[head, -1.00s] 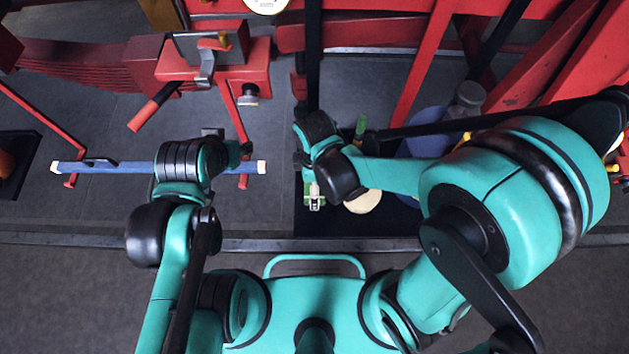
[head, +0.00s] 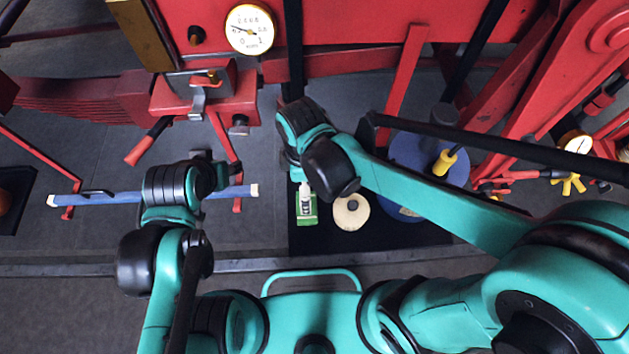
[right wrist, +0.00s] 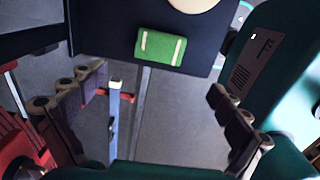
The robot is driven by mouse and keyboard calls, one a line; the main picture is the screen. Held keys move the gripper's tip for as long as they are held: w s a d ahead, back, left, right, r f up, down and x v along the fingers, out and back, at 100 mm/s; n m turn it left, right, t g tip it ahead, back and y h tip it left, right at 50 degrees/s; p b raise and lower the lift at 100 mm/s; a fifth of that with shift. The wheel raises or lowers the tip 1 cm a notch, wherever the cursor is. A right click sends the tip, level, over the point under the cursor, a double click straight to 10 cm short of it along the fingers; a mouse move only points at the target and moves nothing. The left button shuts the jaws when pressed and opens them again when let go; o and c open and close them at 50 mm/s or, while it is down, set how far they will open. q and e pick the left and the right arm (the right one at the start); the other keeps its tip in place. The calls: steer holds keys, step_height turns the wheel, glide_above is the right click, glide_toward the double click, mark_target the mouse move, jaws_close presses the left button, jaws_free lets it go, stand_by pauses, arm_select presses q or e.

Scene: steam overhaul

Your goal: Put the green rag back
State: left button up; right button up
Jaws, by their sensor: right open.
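The green rag (head: 307,214) lies folded on a dark mat (head: 385,235) in the head view, with a small white object showing over it. It also shows in the right wrist view (right wrist: 161,46), with pale stripes, beyond my fingers. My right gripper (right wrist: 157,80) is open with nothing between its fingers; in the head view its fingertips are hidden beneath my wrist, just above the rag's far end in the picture. My left gripper (head: 226,170) is beside a blue bar (head: 110,197) with white ends; its fingers are too hidden to tell whether it holds the bar.
A round cream disc (head: 351,212) lies right of the rag on the mat. A blue round thing (head: 405,150) and a yellow-handled tool (head: 446,160) are farther right. A red vise (head: 205,95), a dial gauge (head: 250,29) and red frame beams crowd the back.

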steer(key=w+d+r+m+t, duration=0.1)
steer(key=d+r+m+t, duration=0.2)
steer(key=d+m, duration=0.6)
steer(key=d+r+m+t, duration=0.4)
steer(key=d+m, duration=0.5)
steer(key=shift+w+r, duration=0.3)
steer(key=shift+w, duration=0.1)
arm_select(q)
steer(key=shift+s, duration=0.1)
arm_select(e)
steer(key=shift+s, duration=0.1)
